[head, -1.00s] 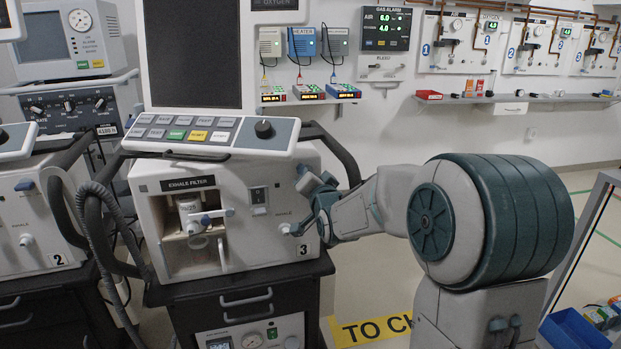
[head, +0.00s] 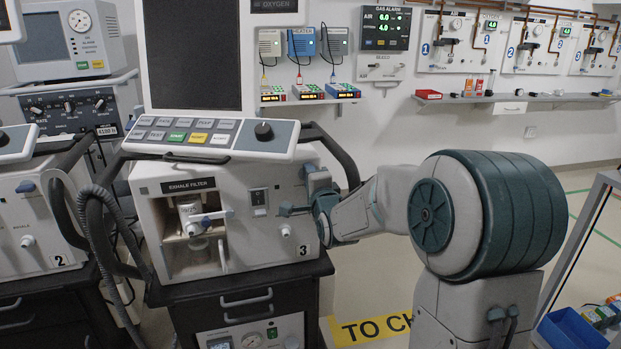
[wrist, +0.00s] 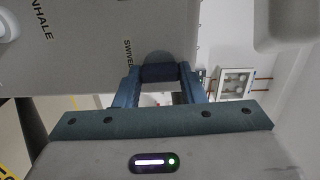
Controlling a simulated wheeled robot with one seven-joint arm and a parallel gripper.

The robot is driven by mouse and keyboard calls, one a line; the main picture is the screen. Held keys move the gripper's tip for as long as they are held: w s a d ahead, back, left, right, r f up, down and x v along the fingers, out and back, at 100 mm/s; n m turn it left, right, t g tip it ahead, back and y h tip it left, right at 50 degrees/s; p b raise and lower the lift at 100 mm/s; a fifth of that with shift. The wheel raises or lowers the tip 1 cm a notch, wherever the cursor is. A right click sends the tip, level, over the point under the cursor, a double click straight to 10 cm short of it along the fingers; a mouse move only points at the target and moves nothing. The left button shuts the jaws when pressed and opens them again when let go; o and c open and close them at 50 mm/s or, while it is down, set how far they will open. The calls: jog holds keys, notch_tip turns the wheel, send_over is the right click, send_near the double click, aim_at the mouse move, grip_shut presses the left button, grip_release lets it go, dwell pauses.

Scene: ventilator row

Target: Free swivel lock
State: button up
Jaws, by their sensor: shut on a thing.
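The swivel lock (wrist: 160,72) is a short dark blue grip by a round grey mount on the machine's panel. The label SWIVEL, partly cut off, is beside it in the wrist view. My gripper (wrist: 158,75) is shut on it, with one blue finger at each side. In the head view my gripper (head: 301,193) is at the right of the front of ventilator 3 (head: 270,243), and its fingers hide most of the lock. The lock's exact angle cannot be told.
The exhale filter (head: 191,215) sits in an open bay left of my gripper. A white inhale port (head: 286,231) is just below the fingers. A black side handle (head: 338,158) curves close above my wrist. Ventilator 2 (head: 40,230) stands at the left.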

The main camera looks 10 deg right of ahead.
jog(key=shift+m, duration=0.3)
dwell(0.4)
jog(key=o, duration=1)
jog(key=shift+s, duration=0.1)
jog(key=s, duration=0.4)
jog(key=s+p, duration=0.1)
jog(key=s, duration=0.4)
jog(key=s+d+p, duration=0.1)
jog(key=s, duration=0.3)
jog(key=shift+s, duration=0.3)
